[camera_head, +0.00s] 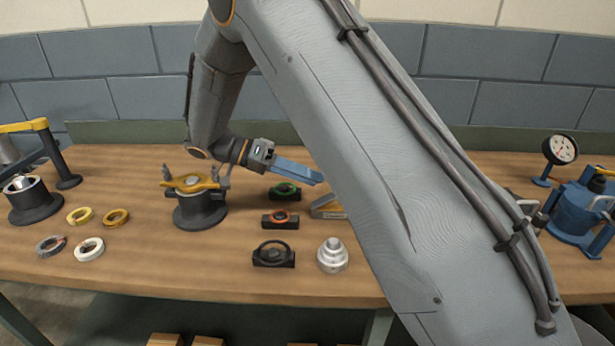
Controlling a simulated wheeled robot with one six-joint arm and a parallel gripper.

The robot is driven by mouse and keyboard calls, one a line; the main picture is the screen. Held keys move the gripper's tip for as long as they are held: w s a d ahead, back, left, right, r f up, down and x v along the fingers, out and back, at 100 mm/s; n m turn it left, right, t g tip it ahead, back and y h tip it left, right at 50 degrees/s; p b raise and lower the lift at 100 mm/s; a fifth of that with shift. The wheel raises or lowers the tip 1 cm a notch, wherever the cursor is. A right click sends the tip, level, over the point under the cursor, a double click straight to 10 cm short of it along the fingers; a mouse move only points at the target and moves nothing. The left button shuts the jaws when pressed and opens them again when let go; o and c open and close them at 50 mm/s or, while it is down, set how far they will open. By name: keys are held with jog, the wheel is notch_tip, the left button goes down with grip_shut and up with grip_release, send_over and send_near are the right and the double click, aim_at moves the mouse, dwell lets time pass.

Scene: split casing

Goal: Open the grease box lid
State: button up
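My gripper (320,178) reaches over the back middle of the bench and points right. Its long blue end shows as one piece, so I cannot tell whether the fingers are apart or hold anything. My own large arm link crosses the view and hides what lies to the right of the tip. A tan and grey angular thing (327,208) shows just below the tip, partly behind the arm. It may be the grease box, but its lid cannot be made out. The gripper appears above and behind it, apart from it.
Black split housings with green (285,190), orange (280,218) and black (273,254) rings stand left of it, near a stepped silver part (332,255). A yellow-topped fixture (200,200), several loose rings (89,249) and a blue press (580,213) stand on the wooden bench (150,275).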

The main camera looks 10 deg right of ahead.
jog(key=b+v, duration=0.2)
jog(key=v, duration=0.5)
jog(key=shift+a, duration=0.35)
jog(key=shift+r, duration=0.2)
